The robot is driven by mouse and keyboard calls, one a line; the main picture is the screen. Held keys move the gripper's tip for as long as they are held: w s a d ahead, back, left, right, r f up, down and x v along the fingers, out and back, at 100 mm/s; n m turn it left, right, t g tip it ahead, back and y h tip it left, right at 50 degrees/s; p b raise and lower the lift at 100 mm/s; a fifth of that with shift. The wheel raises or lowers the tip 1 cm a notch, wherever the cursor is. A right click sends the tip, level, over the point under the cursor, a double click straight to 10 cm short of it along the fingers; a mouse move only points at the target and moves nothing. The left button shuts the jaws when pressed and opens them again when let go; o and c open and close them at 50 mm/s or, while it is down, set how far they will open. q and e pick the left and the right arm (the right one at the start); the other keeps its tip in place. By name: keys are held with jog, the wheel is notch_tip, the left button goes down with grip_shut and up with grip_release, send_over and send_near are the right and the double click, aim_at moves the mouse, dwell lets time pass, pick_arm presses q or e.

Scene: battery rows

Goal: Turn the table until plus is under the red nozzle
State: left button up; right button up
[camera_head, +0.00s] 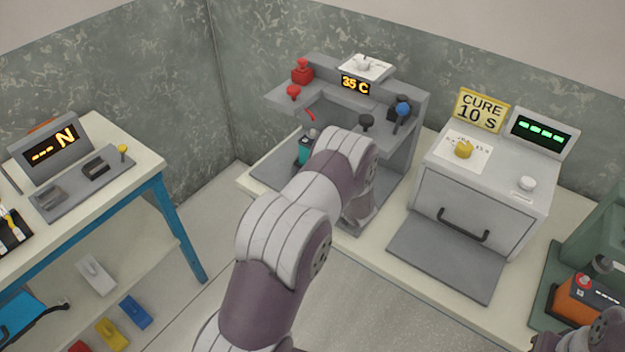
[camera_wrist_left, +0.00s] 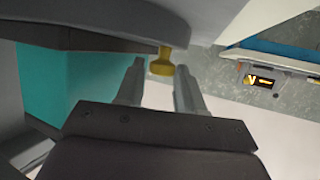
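In the head view the grey machine (camera_head: 420,100) carries a red nozzle (camera_head: 293,91) at left and a dark nozzle (camera_head: 367,121) at right. A teal battery (camera_head: 304,152) stands below, partly hidden by my left arm. A small red piece (camera_head: 310,115) shows above it; I cannot tell its plus mark. In the left wrist view my left gripper (camera_wrist_left: 158,85) is open, its fingers on either side of a brass knob (camera_wrist_left: 161,63) with gaps visible. The knob sits at the edge of a grey plate (camera_wrist_left: 100,18), close to the teal battery (camera_wrist_left: 85,80).
The display (camera_head: 356,85) reads 35 C. A curing oven (camera_head: 470,200) with a yellow knob and a "CURE 10 S" sign (camera_head: 482,110) stands at right. A blue-legged table (camera_head: 130,148) is at left. An orange item (camera_head: 580,302) sits in a green fixture at far right.

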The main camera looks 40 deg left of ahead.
pick_arm(q)
jog(key=shift+d, duration=0.15)
jog(key=v, duration=1.2)
jog(key=shift+s+d+r+b, duration=0.15)
jog(key=shift+r+b, duration=0.1)
jog(key=shift+b, duration=0.1)
